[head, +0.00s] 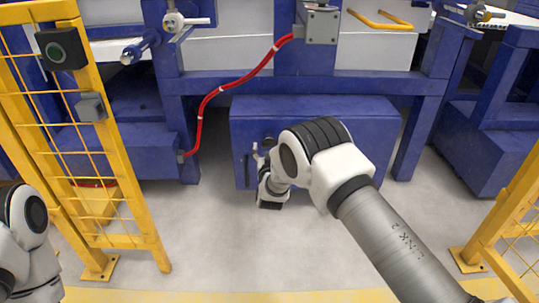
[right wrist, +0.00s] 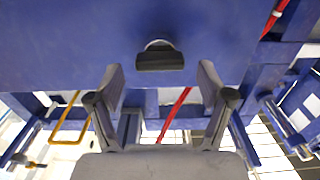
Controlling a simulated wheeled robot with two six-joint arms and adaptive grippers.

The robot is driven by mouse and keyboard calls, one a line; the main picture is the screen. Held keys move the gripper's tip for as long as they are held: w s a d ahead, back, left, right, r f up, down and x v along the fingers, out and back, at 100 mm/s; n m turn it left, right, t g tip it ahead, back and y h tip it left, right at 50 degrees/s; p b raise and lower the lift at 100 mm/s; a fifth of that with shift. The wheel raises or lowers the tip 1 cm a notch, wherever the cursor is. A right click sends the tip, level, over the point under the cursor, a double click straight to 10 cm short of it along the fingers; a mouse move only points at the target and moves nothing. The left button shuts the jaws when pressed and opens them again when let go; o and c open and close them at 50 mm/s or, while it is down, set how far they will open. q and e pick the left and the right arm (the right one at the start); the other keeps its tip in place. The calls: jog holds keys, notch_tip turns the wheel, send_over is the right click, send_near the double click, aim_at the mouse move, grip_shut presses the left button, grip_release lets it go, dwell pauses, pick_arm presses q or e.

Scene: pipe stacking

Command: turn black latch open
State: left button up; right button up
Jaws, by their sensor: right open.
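The black latch (right wrist: 160,61) is a short dark bar on a round pale base. It sits on the blue panel (right wrist: 60,45) in the right wrist view and lies crosswise there. My right gripper (right wrist: 161,72) is open and empty, with one finger on each side of the latch in the picture. The latch appears just beyond the fingertips; I cannot tell any contact. In the head view my right gripper (head: 260,160) is at the left part of the blue box front (head: 350,150), partly hidden by my wrist. My left gripper is out of view; only its arm shows at lower left.
A red hose (head: 220,90) runs above the box's left side. Yellow mesh fences (head: 160,255) stand at left and right. A yellow handle (head: 380,19) is at the top. The grey floor (head: 215,240) in front of the box is clear.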

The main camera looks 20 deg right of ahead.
jog(key=shift+w+d+f, duration=0.15)
jog(key=shift+w, duration=0.65)
jog(key=c, duration=1.2)
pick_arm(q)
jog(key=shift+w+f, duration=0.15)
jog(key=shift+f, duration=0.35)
pick_arm(e)
jog(key=shift+o, duration=0.2)
